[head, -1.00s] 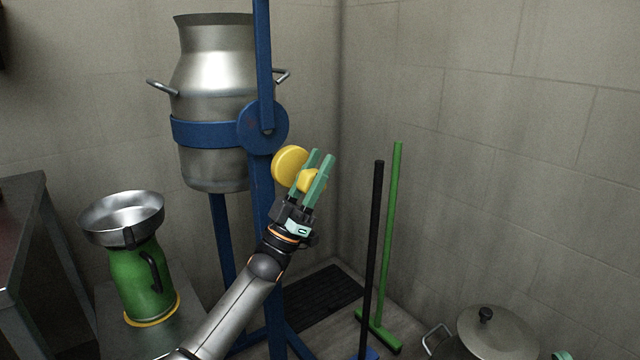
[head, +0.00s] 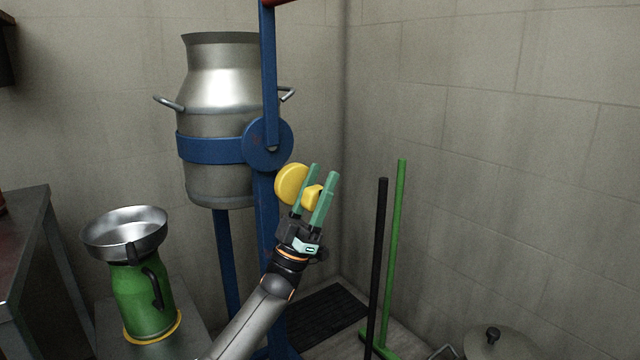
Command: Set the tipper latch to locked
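The tipper latch is yellow, with a round disc (head: 290,185) and a small knob (head: 313,194), on the right side of the blue tipper stand (head: 265,225). My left gripper (head: 322,172) has green fingers, one on each side of the knob, which fills the gap between them. It looks shut on the knob, though the contact is partly hidden. A steel can (head: 215,90) stands upright in the stand's blue band (head: 205,148), above and left of my gripper. My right gripper is out of view.
A green can (head: 140,300) with a steel funnel bowl (head: 125,232) stands at lower left, beside a table (head: 25,225). Black (head: 378,260) and green (head: 396,260) poles stand right of the gripper. A lidded pot (head: 500,345) is at lower right.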

